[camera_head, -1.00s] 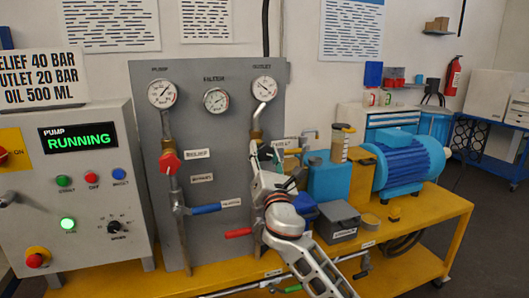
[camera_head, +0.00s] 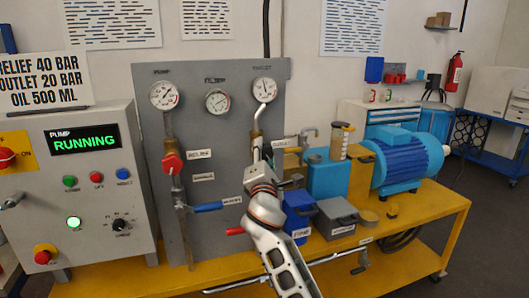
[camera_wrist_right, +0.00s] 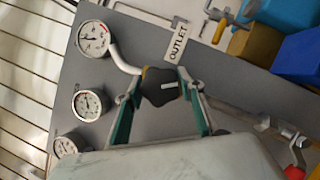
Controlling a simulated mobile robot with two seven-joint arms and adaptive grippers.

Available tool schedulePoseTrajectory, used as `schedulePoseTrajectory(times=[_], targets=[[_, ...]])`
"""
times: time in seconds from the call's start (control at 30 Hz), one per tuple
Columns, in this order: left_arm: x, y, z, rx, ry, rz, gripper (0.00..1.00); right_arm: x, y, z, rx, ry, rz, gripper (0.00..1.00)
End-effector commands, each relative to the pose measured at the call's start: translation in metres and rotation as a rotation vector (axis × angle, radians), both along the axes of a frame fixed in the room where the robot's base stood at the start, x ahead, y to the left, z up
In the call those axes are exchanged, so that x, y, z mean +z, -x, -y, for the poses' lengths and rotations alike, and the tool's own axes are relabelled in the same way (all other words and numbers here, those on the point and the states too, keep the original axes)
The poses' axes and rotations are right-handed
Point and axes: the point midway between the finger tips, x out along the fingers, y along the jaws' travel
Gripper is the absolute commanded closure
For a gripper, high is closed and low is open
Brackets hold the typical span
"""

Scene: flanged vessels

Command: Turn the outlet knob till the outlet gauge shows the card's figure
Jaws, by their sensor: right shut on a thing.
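The outlet gauge (camera_head: 264,90) is at the top right of the grey panel; its needle is too small to read surely. It also shows in the wrist view (camera_wrist_right: 93,39). The dark outlet knob (camera_wrist_right: 163,87) has a white pointer mark and sits beside the OUTLET label. My right gripper (camera_wrist_right: 163,84) is shut on this knob, one finger on each side. In the head view my right gripper (camera_head: 259,166) hides the knob. The card (camera_head: 43,82) reads relief 40 bar, outlet 20 bar, oil 500 ml. My left gripper is not in view.
The red relief knob (camera_head: 172,163), a blue-handled lever (camera_head: 218,206) and a red-handled lever (camera_head: 235,231) are left of my right arm. Blue and grey boxes and the blue motor (camera_head: 405,160) stand to the right on the yellow bench (camera_head: 435,215). The pump display reads RUNNING.

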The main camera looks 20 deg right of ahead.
Motion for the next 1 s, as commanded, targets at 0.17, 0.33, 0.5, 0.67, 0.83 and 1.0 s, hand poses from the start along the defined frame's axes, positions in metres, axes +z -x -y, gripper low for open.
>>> schedulePoseTrajectory(times=[0.17, 0.33, 0.5, 0.67, 0.83, 1.0], targets=[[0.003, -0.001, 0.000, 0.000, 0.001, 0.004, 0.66, -0.001, 0.000, 0.000, 0.000, -0.010, -0.002, 0.83], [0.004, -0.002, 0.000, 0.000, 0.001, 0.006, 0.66, -0.001, 0.000, 0.000, 0.000, -0.010, -0.002, 0.83], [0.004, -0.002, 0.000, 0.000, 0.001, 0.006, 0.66, -0.001, 0.000, 0.000, 0.000, -0.009, -0.002, 0.46], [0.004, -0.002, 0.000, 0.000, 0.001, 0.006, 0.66, -0.001, 0.000, 0.000, 0.000, -0.009, -0.001, 0.44], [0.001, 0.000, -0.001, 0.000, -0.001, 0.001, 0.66, -0.001, 0.000, 0.000, 0.000, -0.009, -0.001, 0.44], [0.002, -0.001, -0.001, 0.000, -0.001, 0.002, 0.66, -0.004, 0.012, -0.004, 0.002, -0.010, -0.002, 0.44]])
